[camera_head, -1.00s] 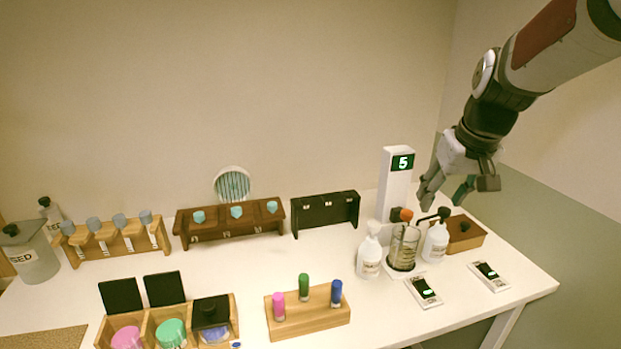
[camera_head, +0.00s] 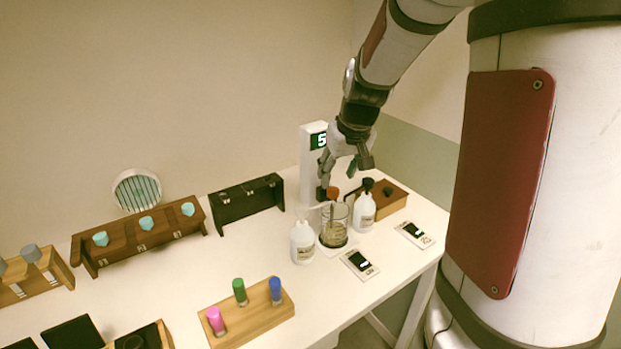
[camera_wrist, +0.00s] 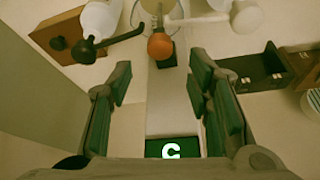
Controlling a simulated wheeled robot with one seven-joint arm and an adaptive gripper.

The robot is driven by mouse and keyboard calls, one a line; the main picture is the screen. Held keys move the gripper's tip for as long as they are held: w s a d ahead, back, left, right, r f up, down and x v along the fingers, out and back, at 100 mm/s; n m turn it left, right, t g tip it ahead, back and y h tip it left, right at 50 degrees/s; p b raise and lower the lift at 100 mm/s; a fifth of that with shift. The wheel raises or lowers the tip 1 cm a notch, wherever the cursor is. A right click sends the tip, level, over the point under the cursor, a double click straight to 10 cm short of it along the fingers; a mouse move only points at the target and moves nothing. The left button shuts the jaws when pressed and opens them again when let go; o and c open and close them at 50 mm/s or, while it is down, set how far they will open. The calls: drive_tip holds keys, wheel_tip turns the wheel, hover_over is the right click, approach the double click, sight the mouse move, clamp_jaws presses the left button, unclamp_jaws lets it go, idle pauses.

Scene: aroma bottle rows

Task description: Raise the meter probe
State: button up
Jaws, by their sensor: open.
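The meter probe has an orange ball-shaped top (camera_head: 333,192) and stands in a glass beaker (camera_head: 335,232) of murky liquid beside the white meter column (camera_head: 307,175), whose display (camera_head: 319,140) reads 5. My gripper (camera_head: 344,169) is above the beaker, pointing down with its fingers apart. In the wrist view the gripper (camera_wrist: 160,82) is open and empty. The orange top (camera_wrist: 160,46) lies ahead of the gap between the fingers, apparently untouched. The probe's lower part is hard to make out inside the beaker.
White pump bottles stand close at the beaker's left (camera_head: 302,243) and right (camera_head: 363,211). A wooden box (camera_head: 392,207) is behind on the right. Two small scales (camera_head: 359,265) (camera_head: 415,234) lie in front. A dark rack (camera_head: 247,205) stands left of the column.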

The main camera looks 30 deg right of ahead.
sight(333, 189)
drive_tip(key=x, duration=0.5)
drive_tip(key=shift+w+f, duration=0.1)
drive_tip(key=shift+f, duration=0.25)
drive_tip(key=shift+c, duration=0.2)
